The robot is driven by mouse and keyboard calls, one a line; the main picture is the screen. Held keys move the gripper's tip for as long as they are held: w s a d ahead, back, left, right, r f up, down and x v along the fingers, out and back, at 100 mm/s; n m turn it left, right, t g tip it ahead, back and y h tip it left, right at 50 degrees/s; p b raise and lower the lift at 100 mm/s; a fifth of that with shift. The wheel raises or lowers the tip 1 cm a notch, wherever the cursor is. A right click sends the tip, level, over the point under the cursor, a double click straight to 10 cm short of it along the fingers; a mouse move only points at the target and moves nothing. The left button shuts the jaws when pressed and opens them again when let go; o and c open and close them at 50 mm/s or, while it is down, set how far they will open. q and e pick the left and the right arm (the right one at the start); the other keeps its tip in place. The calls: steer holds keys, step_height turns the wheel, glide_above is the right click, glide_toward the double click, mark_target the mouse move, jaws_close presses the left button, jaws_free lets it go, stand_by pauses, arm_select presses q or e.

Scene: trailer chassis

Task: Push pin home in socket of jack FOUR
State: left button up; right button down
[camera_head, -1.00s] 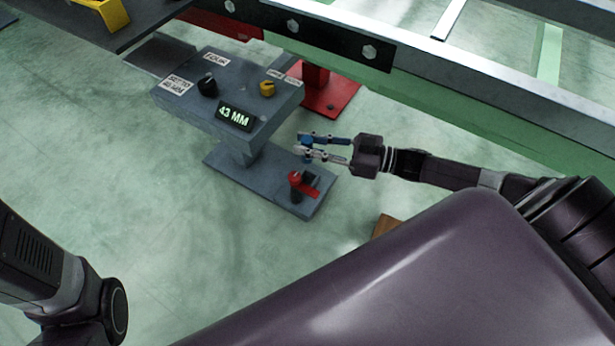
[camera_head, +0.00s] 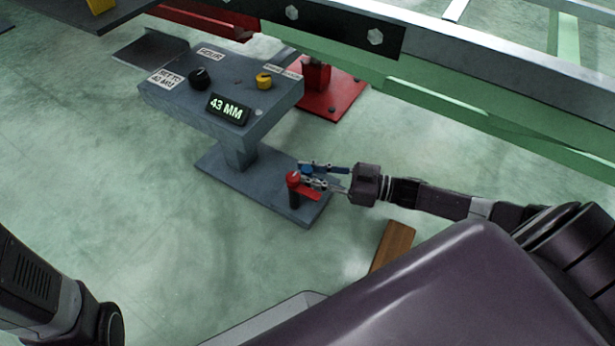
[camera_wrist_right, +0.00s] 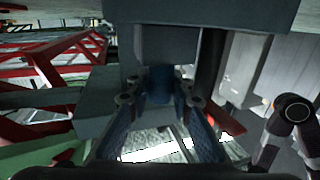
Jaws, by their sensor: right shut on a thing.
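Jack FOUR is the grey pedestal (camera_head: 222,92) left of centre in the head view, with a sign reading FOUR, a sign reading SET TO 40 MM and a display (camera_head: 229,109) showing 43 MM. My right gripper (camera_head: 310,176) is low over the foot, right beside the red knob. It is shut on a small blue piece (camera_wrist_right: 158,85), which looks like the pin, between its fingertips. The socket is hidden by the fingers. My left gripper is out of view.
The panel carries a black knob (camera_head: 200,78) and a yellow knob (camera_head: 264,81). A red stand (camera_head: 325,90) is behind it, under the green and grey chassis rail (camera_head: 440,95). A brown block (camera_head: 393,246) lies on the floor at right. The floor left of the jack is clear.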

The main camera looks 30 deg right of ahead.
steer(key=shift+r, duration=0.15)
steer(key=c, duration=1.7)
jaws_free()
steer(key=shift+c, duration=0.2)
steer(key=shift+s+d+p, duration=0.2)
steer(key=shift+d+p, duration=0.05)
steer(key=shift+p, duration=0.2)
steer(key=p+v, duration=0.5)
steer(key=v, duration=0.6)
steer(key=shift+d, duration=0.15)
steer(key=shift+s, duration=0.15)
